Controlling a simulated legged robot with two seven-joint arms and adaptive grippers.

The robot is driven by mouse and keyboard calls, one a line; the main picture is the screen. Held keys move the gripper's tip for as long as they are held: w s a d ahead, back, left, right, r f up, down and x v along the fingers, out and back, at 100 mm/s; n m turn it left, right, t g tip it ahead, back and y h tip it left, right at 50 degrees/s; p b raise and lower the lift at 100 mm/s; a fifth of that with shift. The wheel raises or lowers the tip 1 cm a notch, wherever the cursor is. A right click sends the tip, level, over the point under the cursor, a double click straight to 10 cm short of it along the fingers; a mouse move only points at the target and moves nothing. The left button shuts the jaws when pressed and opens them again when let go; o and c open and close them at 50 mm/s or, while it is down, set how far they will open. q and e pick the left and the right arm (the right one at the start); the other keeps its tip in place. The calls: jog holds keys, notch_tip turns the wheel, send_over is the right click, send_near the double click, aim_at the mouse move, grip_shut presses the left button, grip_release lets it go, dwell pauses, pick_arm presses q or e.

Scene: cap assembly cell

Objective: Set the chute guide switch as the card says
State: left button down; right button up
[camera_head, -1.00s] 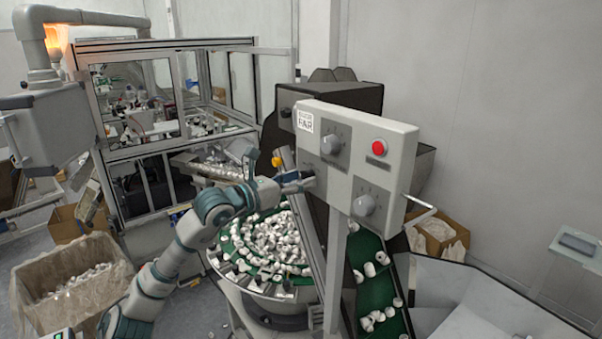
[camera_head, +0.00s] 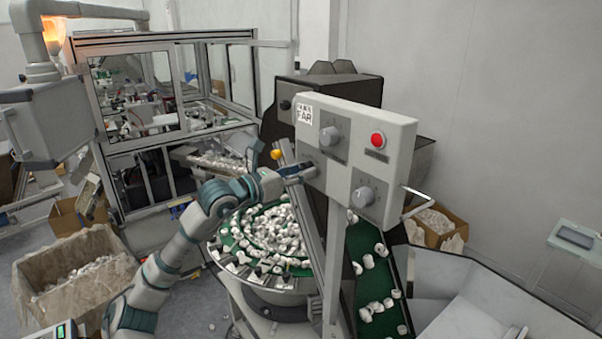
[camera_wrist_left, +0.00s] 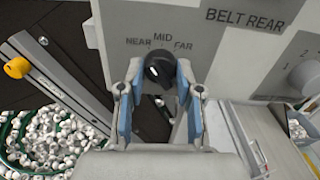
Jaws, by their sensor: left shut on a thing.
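The chute guide switch is a dark round knob (camera_wrist_left: 160,68) with NEAR, MID and FAR printed around it in the left wrist view. My left gripper (camera_head: 306,172) is shut on this knob at the lower left of the grey control panel (camera_head: 346,190). In the left wrist view its blue-padded fingers (camera_wrist_left: 158,88) stand on both sides of the knob. I cannot tell for sure which label the knob points to. The white card (camera_head: 305,114) at the panel's top left reads FAR on its lower line; its upper line is too small to read. My right gripper is out of view.
The panel also carries two grey dials (camera_head: 330,136) and a red button (camera_head: 378,140). A bowl feeder (camera_head: 232,248) full of white caps stands below my left arm. A green belt chute (camera_head: 380,290) runs down at the right. A metal post (camera_head: 310,215) stands close beside the gripper.

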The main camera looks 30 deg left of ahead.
pick_arm(q)
jog(key=shift+w+a+m, duration=0.1)
jog(key=shift+a+m, duration=0.05)
jog(key=shift+m, duration=7.55)
jog(key=shift+f, duration=0.1)
jog(key=c, duration=0.8)
grip_release()
jog(key=shift+o, duration=0.2)
jog(key=shift+a, duration=0.1)
